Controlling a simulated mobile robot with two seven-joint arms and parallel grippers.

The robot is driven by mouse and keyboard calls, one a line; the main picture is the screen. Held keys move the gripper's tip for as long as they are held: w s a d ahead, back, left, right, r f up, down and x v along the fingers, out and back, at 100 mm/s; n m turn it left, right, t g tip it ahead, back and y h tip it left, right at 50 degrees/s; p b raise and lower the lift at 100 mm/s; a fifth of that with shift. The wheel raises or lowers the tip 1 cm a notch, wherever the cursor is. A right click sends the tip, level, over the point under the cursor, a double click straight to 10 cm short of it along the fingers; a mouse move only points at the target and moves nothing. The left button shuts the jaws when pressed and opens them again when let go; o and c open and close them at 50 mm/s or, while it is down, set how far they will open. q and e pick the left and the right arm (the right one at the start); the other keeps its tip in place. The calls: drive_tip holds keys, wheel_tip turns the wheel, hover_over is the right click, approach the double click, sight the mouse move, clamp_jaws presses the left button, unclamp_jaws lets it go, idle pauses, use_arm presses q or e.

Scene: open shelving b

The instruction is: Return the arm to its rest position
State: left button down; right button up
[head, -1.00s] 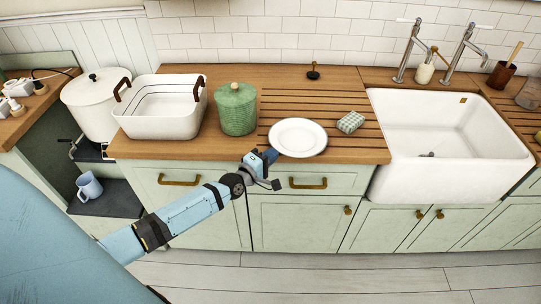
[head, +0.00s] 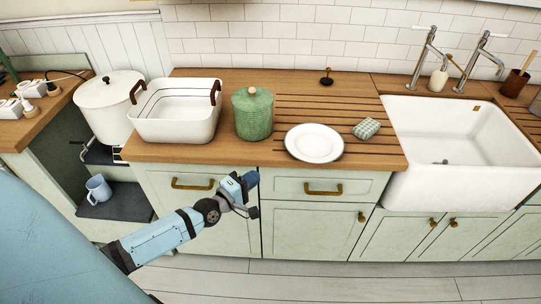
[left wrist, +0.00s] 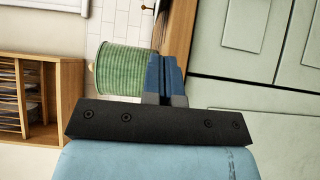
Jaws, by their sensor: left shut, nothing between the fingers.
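My left gripper (head: 252,179) is shut and empty. In the head view it hangs in front of the cabinet fronts, a little below the counter edge, left of the white plate and below the green canister. In the left wrist view its blue fingers (left wrist: 166,78) are together with nothing between them. My left arm (head: 165,238) reaches in from the lower left. My right gripper is not in view.
A white plate (head: 314,143) lies near the counter's front edge, beside a checked sponge (head: 366,128). A green canister (head: 253,115) and a white basin (head: 173,124) stand behind. Brass drawer handles (head: 193,184) stick out near the arm. The floor in front is clear.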

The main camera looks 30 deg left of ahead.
use_arm(q)
drive_tip(key=s+d+f+m+g+p, duration=0.1)
drive_tip(key=s+d+m+g+p, duration=0.2)
drive_tip(key=s+d+m, duration=0.5)
drive_tip(key=s+d+f+m+g+p, duration=0.2)
drive_tip(key=s+d+m+g+p, duration=0.1)
drive_tip(key=s+d+m, duration=0.6)
drive_tip(key=shift+s+f+m+g+p, duration=0.25)
drive_tip(key=shift+s+m+g+p, duration=0.2)
drive_tip(key=shift+s+m, duration=0.45)
drive_tip(key=shift+w, duration=0.15)
